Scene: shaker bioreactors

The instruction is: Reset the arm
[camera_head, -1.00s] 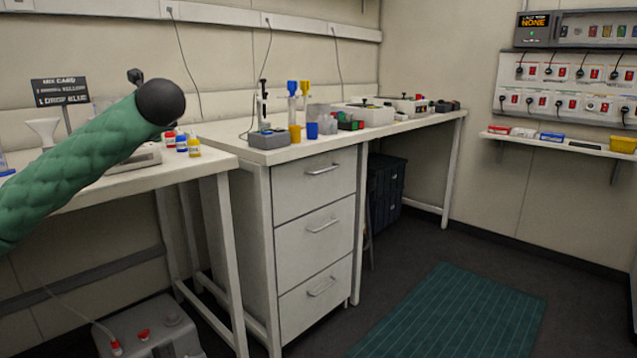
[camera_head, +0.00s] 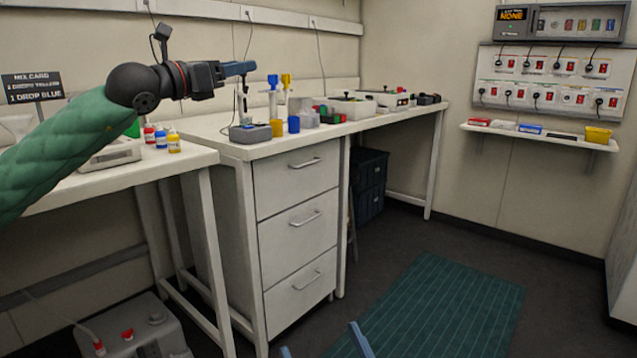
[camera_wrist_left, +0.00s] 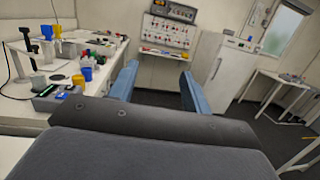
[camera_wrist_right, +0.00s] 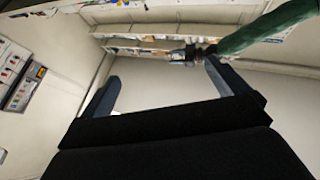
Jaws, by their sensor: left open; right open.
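My left arm, in a green sleeve, reaches in from the left in the head view. Its gripper (camera_head: 240,69) is held level above the benches and points right. In the left wrist view its two blue fingers stand apart with nothing between them (camera_wrist_left: 160,78). My right gripper (camera_head: 325,346) shows only as blue fingertips at the bottom edge of the head view, over the floor. In the right wrist view its fingers are spread and empty (camera_wrist_right: 160,72). The green-sleeved arm also shows there, at the upper right.
The drawer bench (camera_head: 230,148) holds a grey box (camera_head: 250,133), blue and yellow cups, and other equipment. Small bottles (camera_head: 174,142) stand on the left bench. A wall shelf (camera_head: 540,136) is at the right. The floor around the green mat (camera_head: 440,310) is clear.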

